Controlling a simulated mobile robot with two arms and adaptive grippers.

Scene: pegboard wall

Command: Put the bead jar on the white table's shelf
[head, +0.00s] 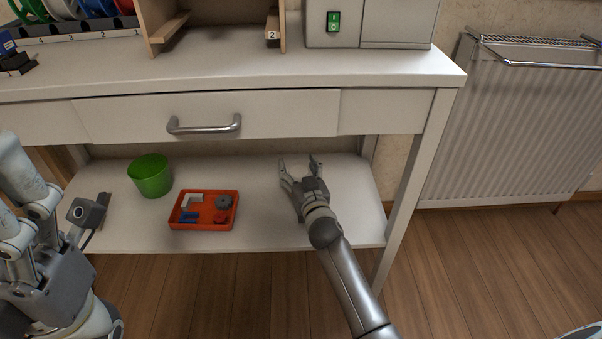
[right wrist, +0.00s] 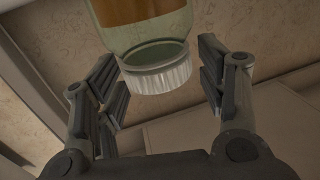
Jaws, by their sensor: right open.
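The bead jar (right wrist: 150,45) shows in the right wrist view, with a white ribbed cap, clear glass and orange-brown contents. Its cap end lies between the spread fingers of my right gripper (right wrist: 165,85), with gaps on both sides. In the head view my right gripper (head: 299,166) is open over the right part of the white table's lower shelf (head: 262,215). I cannot make out the jar in the head view. My left gripper (head: 92,218) is partly seen at the left edge; its fingers are not clear.
On the shelf stand a green cup (head: 150,178) and a red tray (head: 203,225) with small parts. The drawer (head: 210,115) with a metal handle is above. The table leg (head: 405,200) is right of my right arm. A radiator (head: 510,130) stands further right.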

